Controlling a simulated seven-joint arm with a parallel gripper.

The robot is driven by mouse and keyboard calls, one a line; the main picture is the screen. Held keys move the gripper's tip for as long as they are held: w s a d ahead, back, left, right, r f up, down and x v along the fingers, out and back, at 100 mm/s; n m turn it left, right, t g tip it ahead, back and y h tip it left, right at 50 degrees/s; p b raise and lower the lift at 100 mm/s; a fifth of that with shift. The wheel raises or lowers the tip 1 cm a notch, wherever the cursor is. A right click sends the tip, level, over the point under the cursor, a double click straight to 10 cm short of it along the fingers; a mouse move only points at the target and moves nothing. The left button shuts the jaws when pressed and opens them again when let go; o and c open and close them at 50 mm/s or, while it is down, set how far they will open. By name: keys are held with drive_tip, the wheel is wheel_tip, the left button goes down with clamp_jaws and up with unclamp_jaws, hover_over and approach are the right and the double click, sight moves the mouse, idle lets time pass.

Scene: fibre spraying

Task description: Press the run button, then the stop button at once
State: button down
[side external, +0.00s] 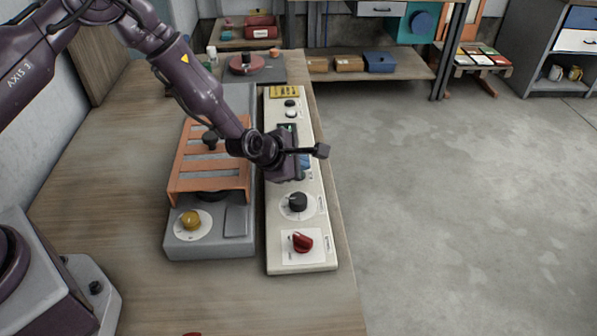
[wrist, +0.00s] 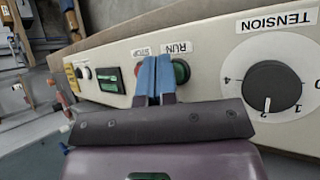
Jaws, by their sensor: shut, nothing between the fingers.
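The cream control panel (side external: 276,225) lies along the right side of the bench. In the wrist view, my gripper (wrist: 155,80) is shut and empty, its blue fingertips together over the panel between the RUN and STOP labels. The green run button (wrist: 182,71) shows just right of the fingertips, partly hidden by them. The red stop button (wrist: 138,70) is mostly hidden behind the fingers, with only a sliver of red on their left. I cannot tell whether the fingertips touch the panel.
A black tension dial (wrist: 270,88) points near 2, and a green rocker switch (wrist: 110,79) sits on the panel's other side. A red knob (side external: 302,242) is at the panel's near end. A grey machine with an orange slatted frame (side external: 178,170) stands left of the panel.

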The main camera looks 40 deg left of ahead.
drive_tip(key=shift+f, duration=0.45)
idle(0.5)
drive_tip(key=shift+r, duration=0.85)
drive_tip(key=shift+w+a, duration=1.9)
drive_tip(key=shift+a, duration=0.05)
drive_tip(key=shift+f, duration=0.4)
